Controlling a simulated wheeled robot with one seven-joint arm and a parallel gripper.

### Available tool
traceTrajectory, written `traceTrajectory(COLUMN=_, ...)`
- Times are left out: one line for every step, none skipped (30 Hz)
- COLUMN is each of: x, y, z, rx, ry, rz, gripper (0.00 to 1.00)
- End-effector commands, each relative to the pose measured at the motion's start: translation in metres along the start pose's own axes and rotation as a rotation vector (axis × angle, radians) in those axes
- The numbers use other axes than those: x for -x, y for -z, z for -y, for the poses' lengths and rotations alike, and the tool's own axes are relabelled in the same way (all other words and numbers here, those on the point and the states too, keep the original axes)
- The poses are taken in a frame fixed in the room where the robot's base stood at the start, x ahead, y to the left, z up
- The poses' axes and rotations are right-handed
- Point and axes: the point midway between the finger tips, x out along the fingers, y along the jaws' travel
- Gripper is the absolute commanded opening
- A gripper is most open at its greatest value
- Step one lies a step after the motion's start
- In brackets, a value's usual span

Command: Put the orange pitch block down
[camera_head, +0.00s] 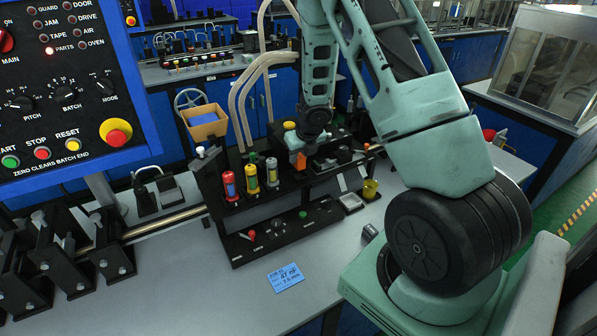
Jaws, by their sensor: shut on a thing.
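My gripper (302,147) points down over the black fixture (318,202) near the middle of the bench. It is shut on the small orange pitch block (297,160), which shows at its tip. The block is at the upper part of the fixture, right of the upright cylinders. I cannot tell whether its underside touches the fixture. The fingers are dark and small here, and the arm hides part of the area behind them.
Red (230,186), yellow (252,178) and grey (272,172) cylinders stand in the fixture, close left of the gripper. A blue card (286,277) lies on the clear front bench. A control panel (70,85) rises at left.

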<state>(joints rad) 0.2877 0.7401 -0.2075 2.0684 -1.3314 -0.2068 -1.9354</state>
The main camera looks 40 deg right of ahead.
Motion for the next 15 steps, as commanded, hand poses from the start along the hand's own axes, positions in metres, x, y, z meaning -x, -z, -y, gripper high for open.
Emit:
traceTrajectory(x=-0.006, y=0.002, z=0.0, rx=0.0, ry=0.001, rz=0.0, gripper=0.0)
traceTrajectory(x=-0.01, y=0.004, z=0.0, rx=0.001, ry=0.0, rz=-0.001, gripper=0.0)
traceTrajectory(x=-0.016, y=0.006, z=-0.001, rx=0.001, ry=0.0, rz=-0.001, gripper=0.0)
traceTrajectory(x=-0.019, y=0.008, z=-0.001, rx=0.002, ry=0.0, rz=-0.001, gripper=0.0)
traceTrajectory(x=-0.023, y=0.01, z=0.0, rx=0.0, ry=0.0, rz=-0.002, gripper=0.0)
traceTrajectory(x=-0.028, y=0.012, z=-0.001, rx=0.001, ry=0.0, rz=-0.002, gripper=0.0)
traceTrajectory(x=-0.03, y=0.012, z=-0.001, rx=0.001, ry=-0.001, rz=-0.001, gripper=0.0)
traceTrajectory(x=-0.032, y=0.013, z=-0.001, rx=0.002, ry=0.0, rz=0.0, gripper=0.0)
traceTrajectory(x=-0.034, y=0.014, z=0.0, rx=0.0, ry=0.001, rz=0.0, gripper=0.0)
traceTrajectory(x=-0.035, y=0.014, z=0.0, rx=0.001, ry=0.001, rz=0.001, gripper=0.0)
traceTrajectory(x=-0.035, y=0.014, z=0.0, rx=0.001, ry=0.001, rz=0.001, gripper=0.0)
traceTrajectory(x=-0.035, y=0.014, z=0.0, rx=0.001, ry=0.001, rz=0.002, gripper=0.0)
traceTrajectory(x=-0.035, y=0.013, z=0.0, rx=0.001, ry=0.001, rz=0.002, gripper=0.0)
traceTrajectory(x=-0.034, y=0.013, z=0.0, rx=0.001, ry=0.001, rz=0.002, gripper=0.0)
traceTrajectory(x=-0.034, y=0.013, z=0.0, rx=0.001, ry=0.001, rz=0.002, gripper=0.0)
